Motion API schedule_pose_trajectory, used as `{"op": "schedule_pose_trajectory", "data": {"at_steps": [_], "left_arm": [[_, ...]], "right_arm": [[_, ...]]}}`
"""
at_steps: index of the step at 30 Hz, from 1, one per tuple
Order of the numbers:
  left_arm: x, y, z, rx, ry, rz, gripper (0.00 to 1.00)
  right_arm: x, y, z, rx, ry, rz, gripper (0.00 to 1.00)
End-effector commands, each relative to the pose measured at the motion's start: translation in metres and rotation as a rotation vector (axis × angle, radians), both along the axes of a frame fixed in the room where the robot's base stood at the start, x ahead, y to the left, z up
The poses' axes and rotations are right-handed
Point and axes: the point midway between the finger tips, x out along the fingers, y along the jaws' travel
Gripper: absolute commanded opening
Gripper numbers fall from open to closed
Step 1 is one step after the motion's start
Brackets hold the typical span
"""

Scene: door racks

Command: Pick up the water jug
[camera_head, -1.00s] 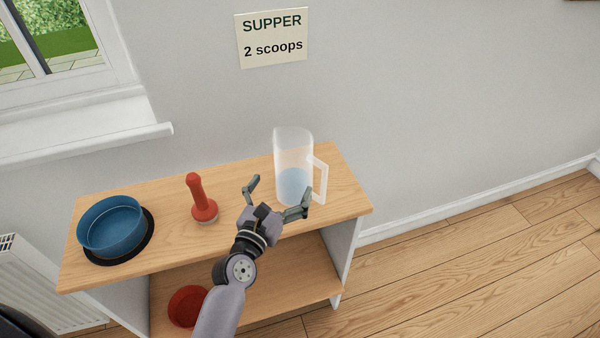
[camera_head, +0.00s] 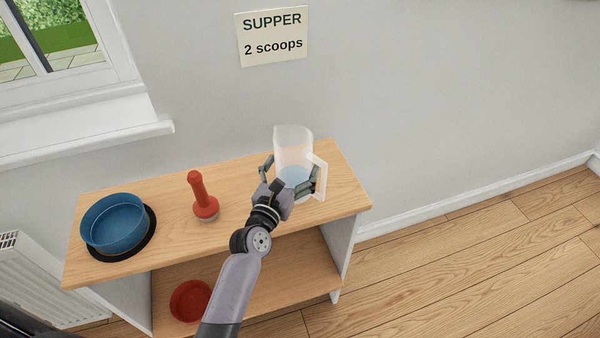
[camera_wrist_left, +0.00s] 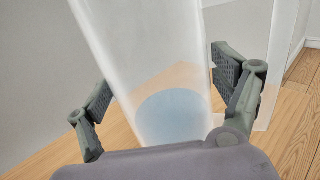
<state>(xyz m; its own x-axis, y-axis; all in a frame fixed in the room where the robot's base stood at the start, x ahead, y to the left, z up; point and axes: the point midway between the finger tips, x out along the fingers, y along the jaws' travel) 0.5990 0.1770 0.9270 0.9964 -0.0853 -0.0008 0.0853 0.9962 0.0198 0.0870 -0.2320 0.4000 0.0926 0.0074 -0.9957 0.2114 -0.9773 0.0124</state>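The water jug (camera_head: 293,148) is a clear, frosted jug with pale blue water low inside and a handle on its right side. It stands upright on the right part of the wooden shelf top. My left gripper (camera_head: 291,172) is open around the jug's lower body, one finger on each side. In the left wrist view the jug (camera_wrist_left: 150,60) fills the middle between the spread fingers, with gaps visible on both sides. The right finger is between the body and the handle. My right gripper is not in view.
A blue bowl (camera_head: 113,224) sits on a black mat at the left end. A red bowl (camera_head: 188,300) is on the lower shelf. A wall note (camera_head: 272,36) reads "SUPPER 2 scoops".

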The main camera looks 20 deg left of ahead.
Motion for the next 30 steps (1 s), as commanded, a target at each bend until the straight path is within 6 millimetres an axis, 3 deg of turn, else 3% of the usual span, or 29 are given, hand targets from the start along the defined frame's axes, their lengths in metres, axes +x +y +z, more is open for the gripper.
{"op": "schedule_pose_trajectory", "data": {"at_steps": [24,30], "left_arm": [[-0.0002,0.0001,0.0001,0.0,0.0,0.0,0.29],[0.0002,0.0002,0.0022,0.0,-0.004,0.001,0.28]], "right_arm": [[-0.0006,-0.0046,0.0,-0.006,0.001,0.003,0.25],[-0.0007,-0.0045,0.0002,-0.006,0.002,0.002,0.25]]}}
